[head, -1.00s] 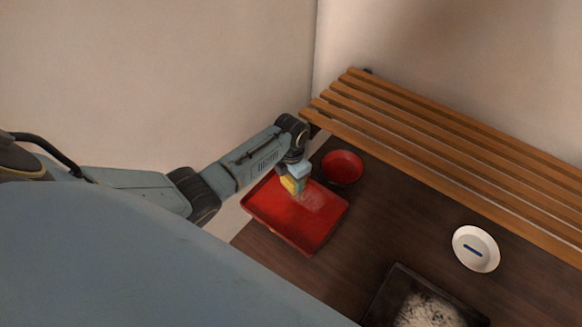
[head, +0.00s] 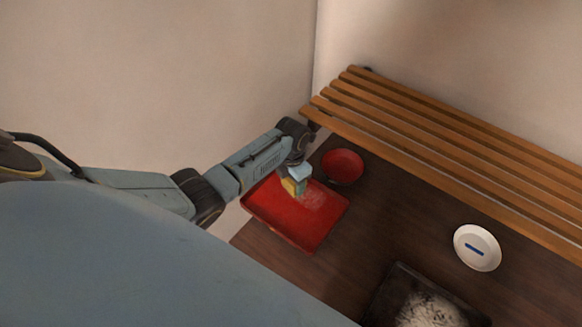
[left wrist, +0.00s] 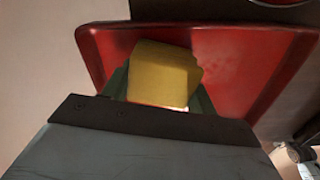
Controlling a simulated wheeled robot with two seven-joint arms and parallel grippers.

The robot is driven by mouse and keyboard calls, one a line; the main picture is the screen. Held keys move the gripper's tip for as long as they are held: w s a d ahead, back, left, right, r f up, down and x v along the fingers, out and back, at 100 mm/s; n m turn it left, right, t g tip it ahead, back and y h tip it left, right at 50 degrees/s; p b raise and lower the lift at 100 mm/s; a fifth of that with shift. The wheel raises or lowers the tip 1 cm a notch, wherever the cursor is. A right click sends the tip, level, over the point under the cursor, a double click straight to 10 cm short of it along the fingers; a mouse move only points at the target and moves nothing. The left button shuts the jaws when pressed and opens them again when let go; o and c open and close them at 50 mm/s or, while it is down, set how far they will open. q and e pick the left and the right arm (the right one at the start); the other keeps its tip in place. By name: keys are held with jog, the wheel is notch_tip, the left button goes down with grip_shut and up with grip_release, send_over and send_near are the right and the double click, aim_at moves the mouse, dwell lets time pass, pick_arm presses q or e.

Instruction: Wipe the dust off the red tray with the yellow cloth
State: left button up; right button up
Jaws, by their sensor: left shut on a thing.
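The red tray (head: 290,219) lies on the dark table, near its left end. A pale patch of dust (head: 313,199) shows on the tray, just right of the cloth. My left gripper (head: 297,186) is over the tray's upper part, shut on the yellow cloth (head: 289,186). In the left wrist view the yellow cloth (left wrist: 163,74) stands out between the fingers, with the red tray (left wrist: 235,70) behind it. I cannot tell whether the cloth touches the tray. My right gripper is not in view.
A red bowl (head: 343,166) stands close to the tray's upper right corner. A slatted wooden bench (head: 430,135) runs behind the table. A white dish with a blue mark (head: 477,248) and a dark tray (head: 381,307) with something pale and speckled are at the right.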

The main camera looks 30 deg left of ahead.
aim_at(316, 204)
pick_arm(q)
jog(key=shift+s+d+r+p, duration=0.1)
jog(key=shift+d+p, duration=0.3)
jog(key=shift+d, duration=0.2)
jog(key=shift+s+d+r+p, duration=0.1)
jog(key=shift+d+p, duration=0.3)
jog(key=shift+d, duration=0.15)
jog(key=shift+d+f+p, duration=0.1)
jog(key=shift+d+p, duration=0.3)
jog(key=shift+d, duration=0.65)
jog(key=shift+s+d+f+p, duration=0.15)
jog(key=shift+d+p, duration=0.2)
jog(key=shift+d, duration=0.8)
jog(key=shift+s+d+f+p, duration=0.15)
jog(key=shift+d+p, duration=0.15)
jog(key=shift+d, duration=0.85)
jog(key=shift+r, duration=0.15)
jog(key=shift+p, duration=0.35)
jog(key=shift+w+a+r, duration=0.1)
jog(key=shift+a, duration=0.7)
jog(key=shift+w+a+r, duration=0.1)
jog(key=shift+a, duration=0.7)
jog(key=shift+w+a+f, duration=0.1)
jog(key=shift+a+f, duration=0.05)
jog(key=shift+a, duration=1.4)
jog(key=shift+w+a+f, duration=0.1)
jog(key=shift+a, duration=1.4)
